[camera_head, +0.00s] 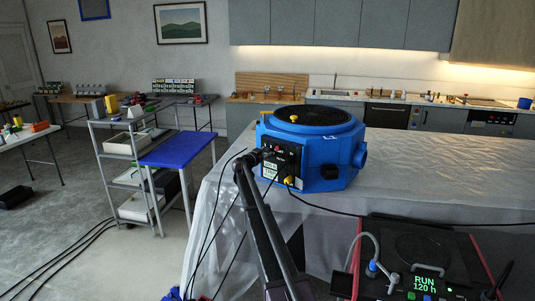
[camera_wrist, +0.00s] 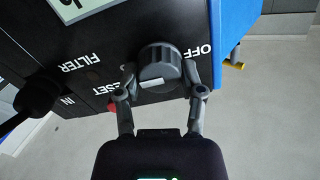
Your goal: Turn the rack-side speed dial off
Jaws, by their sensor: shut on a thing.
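A blue machine (camera_head: 335,150) with a black round top grille stands on the sheet-covered table. Its dark control panel (camera_head: 279,160) faces left and front. In the wrist view, a dark ribbed dial (camera_wrist: 160,62) sits on the panel beside the letters OFF, which are to its right. A white mark shows on the dial's lower side, apart from OFF. My gripper (camera_wrist: 158,80) is shut on the dial, one finger on each side. In the head view my gripper (camera_head: 258,155) is at the panel's left edge, and the dial cannot be made out.
The wrist view shows a black round part (camera_wrist: 37,97) near FILTER and IN, left of the dial. A red button (camera_wrist: 112,107) is near the left finger. A console (camera_head: 420,262) reading RUN 120 h is at front right.

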